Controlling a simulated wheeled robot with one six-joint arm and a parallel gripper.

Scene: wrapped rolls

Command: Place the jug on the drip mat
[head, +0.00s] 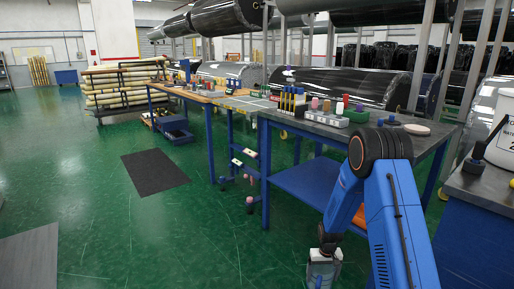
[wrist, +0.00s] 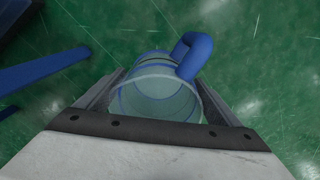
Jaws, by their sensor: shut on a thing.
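The jug (wrist: 155,98) is a clear, bluish cylinder with a thick blue handle (wrist: 193,52). In the wrist view it sits between the two jaws of my gripper, which are shut on it, with the handle to the upper right. In the head view my gripper (head: 324,257) hangs low at the bottom edge, in front of the near bench, with the jug partly cut off below it.
The near bench (head: 345,137) carries bottles, a grey block with colored pegs and blue items. A blue lower shelf (head: 303,182) runs under it. A white bucket (head: 501,135) stands at right. Dark mats (head: 155,172) lie on the green floor, which is open at left.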

